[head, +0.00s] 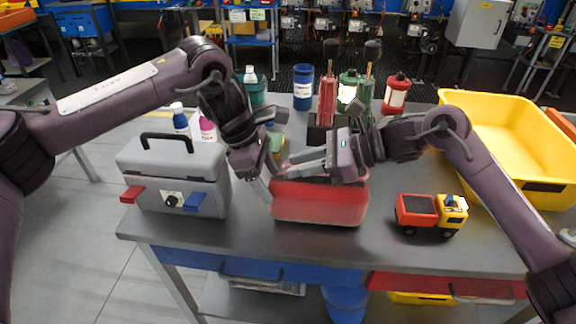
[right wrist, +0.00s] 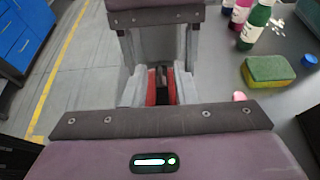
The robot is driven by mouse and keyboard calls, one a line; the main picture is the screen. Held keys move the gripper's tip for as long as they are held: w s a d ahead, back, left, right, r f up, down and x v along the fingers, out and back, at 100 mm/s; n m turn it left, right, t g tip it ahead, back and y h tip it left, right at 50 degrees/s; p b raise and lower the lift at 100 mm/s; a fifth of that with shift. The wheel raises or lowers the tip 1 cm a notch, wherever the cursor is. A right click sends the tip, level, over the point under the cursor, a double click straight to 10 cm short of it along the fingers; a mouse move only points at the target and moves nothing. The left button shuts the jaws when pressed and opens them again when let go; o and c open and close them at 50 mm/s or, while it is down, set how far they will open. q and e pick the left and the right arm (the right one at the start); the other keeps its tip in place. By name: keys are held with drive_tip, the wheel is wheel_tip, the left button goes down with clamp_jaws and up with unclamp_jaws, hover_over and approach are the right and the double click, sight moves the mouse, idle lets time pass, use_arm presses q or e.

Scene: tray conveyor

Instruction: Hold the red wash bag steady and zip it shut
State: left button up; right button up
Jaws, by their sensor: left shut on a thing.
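The red wash bag (head: 320,205) sits on the grey table near its front edge. Its top is partly hidden by my right gripper. My left gripper (head: 266,190) is shut on the bag's left end. My right gripper (head: 284,172) is over the left part of the bag's top, its fingers pointing left. In the right wrist view, its fingers (right wrist: 160,92) stand apart, with red bag sides (right wrist: 151,88) and a dark strip between them. The zip pull is too small or hidden to make out.
A grey toolbox (head: 180,180) stands left of the bag, a toy truck (head: 430,213) to its right. Behind are a screwdriver holder (head: 320,130), a blue can (head: 303,88) and a red lantern (head: 396,93). A sponge (right wrist: 268,71) lies nearby. A yellow bin (head: 510,110) is at right.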

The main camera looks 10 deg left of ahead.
drive_tip(key=shift+x, duration=1.5)
drive_tip(key=shift+c, duration=0.2)
clamp_jaws()
drive_tip(key=shift+d, duration=0.1)
